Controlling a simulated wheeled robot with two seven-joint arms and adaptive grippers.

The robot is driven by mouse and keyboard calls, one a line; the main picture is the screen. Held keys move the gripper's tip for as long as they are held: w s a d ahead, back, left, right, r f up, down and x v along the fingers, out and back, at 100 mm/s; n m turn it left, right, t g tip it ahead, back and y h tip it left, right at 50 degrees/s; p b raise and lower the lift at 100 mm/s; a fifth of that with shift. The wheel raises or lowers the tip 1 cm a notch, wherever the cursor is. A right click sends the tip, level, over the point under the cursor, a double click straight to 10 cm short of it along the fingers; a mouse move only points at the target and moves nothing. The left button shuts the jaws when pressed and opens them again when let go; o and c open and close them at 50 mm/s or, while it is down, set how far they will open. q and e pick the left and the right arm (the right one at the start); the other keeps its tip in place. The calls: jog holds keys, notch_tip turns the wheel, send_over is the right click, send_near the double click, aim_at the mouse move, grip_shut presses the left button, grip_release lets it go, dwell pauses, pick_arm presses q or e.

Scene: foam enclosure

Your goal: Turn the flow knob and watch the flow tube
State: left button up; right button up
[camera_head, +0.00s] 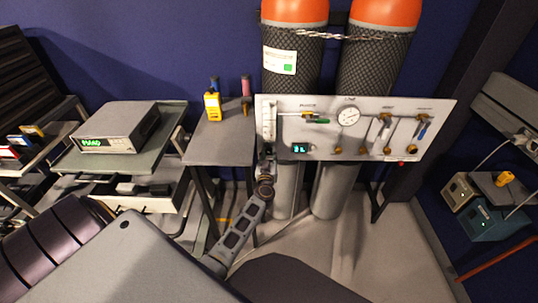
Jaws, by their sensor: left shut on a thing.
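The grey gas panel (330,135) stands in the middle, in front of two orange-topped cylinders. The flow tube (268,118) is a narrow, pale upright tube at the panel's left edge; its float and scale are too small to read. My left gripper (266,158) reaches up from below to the foot of the flow tube and is shut on the flow knob there. The knob itself is hidden behind the fingers. My right gripper is not in view.
The panel also carries a round gauge (349,116), a small green display (300,148) and several brass valves at the right. A small table (215,148) with a yellow meter (212,106) stands close at the left. An instrument (117,127) sits on a cart further left.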

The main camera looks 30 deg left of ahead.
pick_arm(q)
jog(key=shift+n, duration=2.9)
jog(key=n, duration=0.3)
jog(key=shift+f+y, duration=0.1)
jog(key=shift+y, duration=0.2)
jog(key=n, duration=0.2)
jog(key=shift+n, duration=0.4)
jog(key=shift+n+b, duration=0.4)
jog(key=shift+n, duration=0.4)
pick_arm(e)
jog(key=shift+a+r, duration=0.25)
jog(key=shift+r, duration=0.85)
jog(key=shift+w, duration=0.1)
